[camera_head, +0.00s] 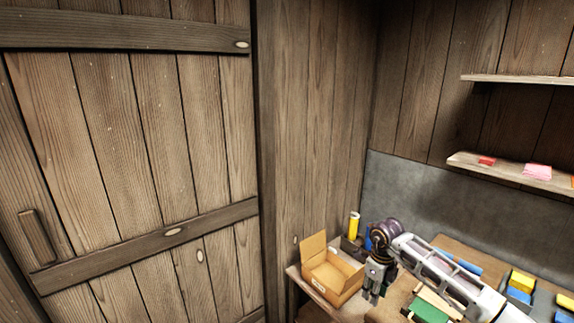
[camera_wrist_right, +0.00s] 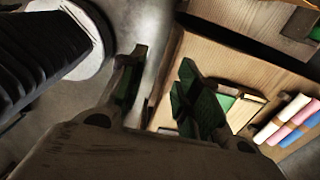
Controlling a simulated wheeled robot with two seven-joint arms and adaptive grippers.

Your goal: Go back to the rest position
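My right gripper (camera_head: 373,291) points down at the lower right of the head view, beside an open cardboard box (camera_head: 331,272) and over the edge of the wooden table. In the right wrist view, its two dark fingers (camera_wrist_right: 160,72) stand apart with nothing seen between them. My left gripper is in neither view.
A yellow cylinder (camera_head: 354,225) stands behind the box. A green and cream item (camera_head: 432,307) and blue and yellow blocks (camera_head: 520,288) lie on the table. Shelves (camera_head: 520,171) hang on the right wall. A wooden door (camera_head: 130,130) fills the left.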

